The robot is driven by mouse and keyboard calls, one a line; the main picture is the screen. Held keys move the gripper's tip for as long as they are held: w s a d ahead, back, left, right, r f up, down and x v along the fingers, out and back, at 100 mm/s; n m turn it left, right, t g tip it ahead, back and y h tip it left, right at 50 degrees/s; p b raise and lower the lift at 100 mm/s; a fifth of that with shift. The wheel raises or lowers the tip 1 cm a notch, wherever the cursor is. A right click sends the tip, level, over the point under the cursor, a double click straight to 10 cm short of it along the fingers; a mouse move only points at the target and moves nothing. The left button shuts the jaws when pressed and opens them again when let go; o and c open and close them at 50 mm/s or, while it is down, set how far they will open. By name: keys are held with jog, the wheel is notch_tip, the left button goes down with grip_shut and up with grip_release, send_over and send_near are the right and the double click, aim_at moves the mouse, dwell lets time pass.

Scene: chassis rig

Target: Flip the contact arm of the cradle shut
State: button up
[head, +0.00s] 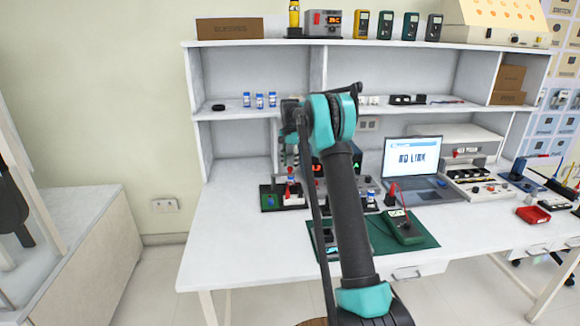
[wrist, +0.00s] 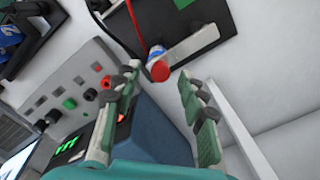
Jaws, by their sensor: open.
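The cradle is a dark base with a pale metal strip (wrist: 192,44) at the top of the wrist view. A red-tipped piece with a blue and white body (wrist: 158,69), seemingly the contact arm's knob, points toward the camera. My gripper (wrist: 160,86) is open. The red tip appears between and just beyond its fingertips; I cannot tell whether they touch. In the head view, a dark and green fixture with a red-tipped upright (head: 290,181), apparently the cradle, stands on the bench left of my arm.
A grey instrument panel with red and black sockets (wrist: 72,105) lies close on the left of the wrist view. The bench's left front (head: 225,250) is clear.

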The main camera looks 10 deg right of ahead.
aim_at(290, 168)
notch_tip(290, 168, up, 11)
dwell(0.3)
jog(key=shift+f, duration=0.1)
jog(key=shift+s, duration=0.15)
